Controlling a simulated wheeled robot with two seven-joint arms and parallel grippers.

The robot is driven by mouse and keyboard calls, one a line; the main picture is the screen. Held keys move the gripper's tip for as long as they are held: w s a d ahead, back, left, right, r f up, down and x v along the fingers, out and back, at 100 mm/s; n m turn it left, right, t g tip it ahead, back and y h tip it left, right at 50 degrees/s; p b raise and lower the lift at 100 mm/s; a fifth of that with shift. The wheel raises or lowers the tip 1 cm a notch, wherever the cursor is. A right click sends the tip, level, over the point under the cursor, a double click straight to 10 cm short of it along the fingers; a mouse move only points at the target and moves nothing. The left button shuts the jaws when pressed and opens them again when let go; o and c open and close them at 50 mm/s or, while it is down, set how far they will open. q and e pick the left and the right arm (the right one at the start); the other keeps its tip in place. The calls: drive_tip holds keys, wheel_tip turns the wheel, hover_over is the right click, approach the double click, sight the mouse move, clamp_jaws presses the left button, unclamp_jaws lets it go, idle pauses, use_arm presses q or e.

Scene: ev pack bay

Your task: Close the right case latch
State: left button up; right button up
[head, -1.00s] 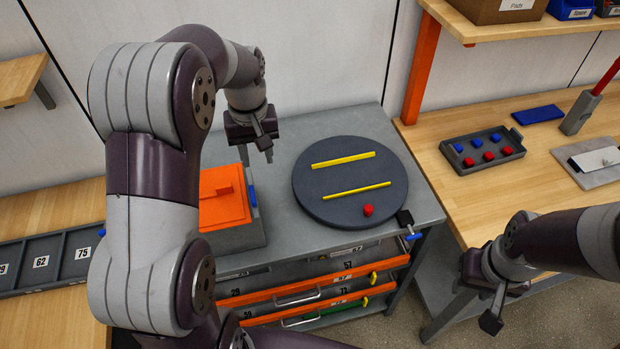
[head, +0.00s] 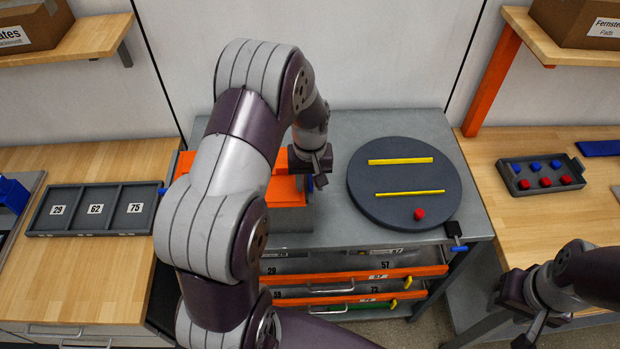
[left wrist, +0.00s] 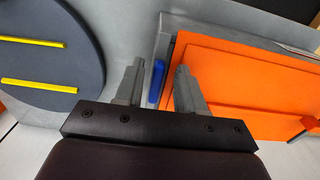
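The case has an orange lid (left wrist: 235,75) and a grey body (head: 290,220). In the head view my left arm covers part of it. The right case latch is a small blue bar (left wrist: 156,82) at the case's right side, mostly hidden by the gripper in the head view (head: 310,184). My left gripper (left wrist: 160,68) is open, its fingers on either side of the latch in the left wrist view. I cannot tell whether they touch it, nor whether the latch is open. My right gripper (head: 530,328) hangs at the lower right, away from the case; its opening is unclear.
A dark round turntable (head: 405,205) with yellow strips and a red knob (head: 419,214) stands right of the case on the grey bench (head: 350,125). A numbered tray (head: 97,222) lies on the left wooden table. Drawers (head: 340,290) sit below the bench.

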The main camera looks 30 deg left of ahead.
use_arm(q)
drive_tip(key=shift+w+d, duration=0.1)
clamp_jaws()
drive_tip(key=shift+n, duration=0.3)
drive_tip(key=n, duration=0.3)
drive_tip(key=shift+n, duration=0.4)
drive_tip(key=n, duration=0.8)
drive_tip(key=shift+n, duration=0.4)
drive_tip(key=n, duration=0.4)
drive_tip(key=shift+n, duration=0.5)
